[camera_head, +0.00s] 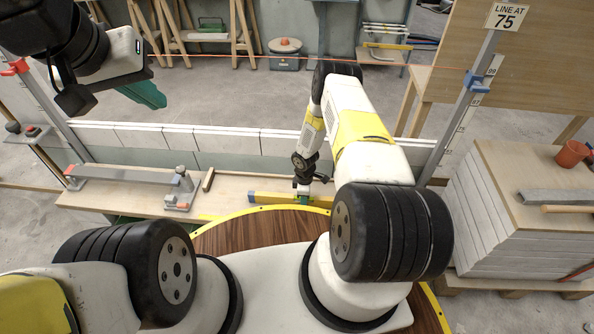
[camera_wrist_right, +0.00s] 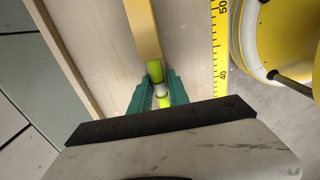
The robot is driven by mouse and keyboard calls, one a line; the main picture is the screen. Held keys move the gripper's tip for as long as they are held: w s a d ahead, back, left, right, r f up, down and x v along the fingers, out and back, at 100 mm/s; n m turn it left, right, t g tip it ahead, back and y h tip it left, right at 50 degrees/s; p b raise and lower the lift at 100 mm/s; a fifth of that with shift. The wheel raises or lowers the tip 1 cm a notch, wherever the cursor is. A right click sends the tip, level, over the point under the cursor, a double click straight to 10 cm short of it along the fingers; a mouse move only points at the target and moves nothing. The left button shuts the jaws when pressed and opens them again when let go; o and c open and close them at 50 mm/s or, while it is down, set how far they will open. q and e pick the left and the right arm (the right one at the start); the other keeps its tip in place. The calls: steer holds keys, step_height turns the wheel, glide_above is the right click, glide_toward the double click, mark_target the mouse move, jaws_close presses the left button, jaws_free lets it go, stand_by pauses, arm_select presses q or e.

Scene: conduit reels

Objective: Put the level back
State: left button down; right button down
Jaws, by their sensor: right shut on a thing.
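The level is a yellow bar with bright green parts; in the head view it (camera_head: 272,197) is low over the pale wooden board, in front of the white course. My right gripper (camera_head: 303,196) reaches down to it. In the right wrist view the teal fingers (camera_wrist_right: 160,92) are closed around the level (camera_wrist_right: 143,32) at its green and white part. I cannot tell whether the level touches the board. My left gripper (camera_head: 146,94) hangs at the upper left, far from the level; its teal fingers overlap, so their gap is hidden.
The wooden board (camera_head: 120,200) also bears a grey metal tool (camera_head: 125,176) at left and a small wooden piece (camera_head: 208,180). A low white block wall (camera_head: 180,139) runs behind. An upright post (camera_head: 468,92) stands right, near a stacked slab pile (camera_head: 500,235).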

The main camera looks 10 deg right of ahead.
steer(key=c, duration=1.3)
jaws_free()
steer(key=shift+o, duration=0.2)
step_height(320, 180, up, 49)
steer(key=d+m+t, duration=0.2)
steer(key=m+t, duration=0.1)
steer(key=m, duration=0.4)
steer(key=s+a+r+m+t, duration=0.15)
steer(key=s+r+m, duration=0.25)
steer(key=s+r, duration=0.85)
steer(key=s+a+r+m+t+y, duration=0.1)
steer(key=s+r, duration=0.5)
steer(key=s, duration=0.6)
steer(key=shift+a+r+m+t+y, duration=0.3)
steer(key=shift+a+m+y, duration=0.3)
steer(key=shift+a+m, duration=0.4)
steer(key=shift+w+d, duration=0.1)
steer(key=shift+d, duration=0.05)
